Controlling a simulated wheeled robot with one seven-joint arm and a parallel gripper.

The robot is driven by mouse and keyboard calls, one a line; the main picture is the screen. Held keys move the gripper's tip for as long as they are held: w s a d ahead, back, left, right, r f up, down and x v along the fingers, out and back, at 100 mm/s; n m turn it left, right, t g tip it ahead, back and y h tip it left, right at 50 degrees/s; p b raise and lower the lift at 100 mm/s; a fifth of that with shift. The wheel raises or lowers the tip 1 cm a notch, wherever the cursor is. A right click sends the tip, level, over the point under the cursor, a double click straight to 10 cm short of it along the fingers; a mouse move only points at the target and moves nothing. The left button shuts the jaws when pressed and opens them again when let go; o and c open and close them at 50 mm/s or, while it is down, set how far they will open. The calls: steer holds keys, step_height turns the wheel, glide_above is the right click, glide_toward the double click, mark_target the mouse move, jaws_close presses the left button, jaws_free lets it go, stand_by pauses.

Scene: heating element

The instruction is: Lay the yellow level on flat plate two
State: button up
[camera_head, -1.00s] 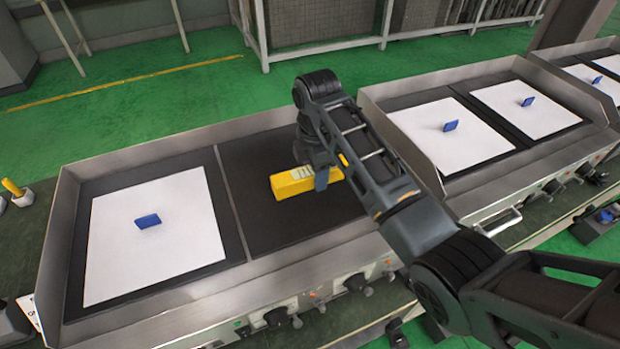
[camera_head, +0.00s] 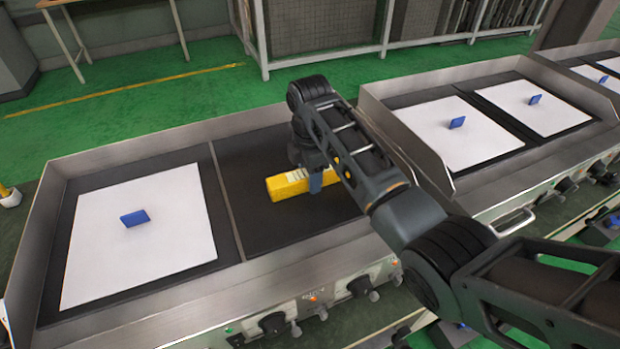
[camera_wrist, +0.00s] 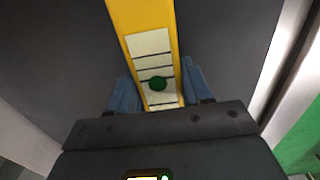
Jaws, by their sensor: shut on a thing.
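The yellow level (camera_head: 287,185) is a long bar with a pale panel on it. My gripper (camera_head: 316,182) is shut on it near its middle, over the bare dark plate (camera_head: 258,232) in the right half of the nearest griddle. Whether the level touches the plate or hangs just above it, I cannot tell. In the wrist view the level (camera_wrist: 126,14) runs between my two blue fingers (camera_wrist: 157,88), with a green round spot between them. My arm hides part of the level's right end and of the plate. No plate number is readable.
The left plate of this griddle bears a white sheet (camera_head: 90,262) with a blue block (camera_head: 135,218) on it. Raised metal walls (camera_head: 130,148) edge the griddle. A second griddle at right holds white sheets (camera_head: 445,150) with blue blocks (camera_head: 457,122). Knobs line the front.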

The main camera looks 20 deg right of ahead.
steer(key=shift+f, duration=0.1)
steer(key=o, duration=1.2)
step_height(320, 180, up, 11)
steer(key=shift+r+p, duration=0.15)
steer(key=shift+p, duration=0.5)
steer(key=shift+r+p, duration=0.55)
steer(key=shift+p, duration=0.05)
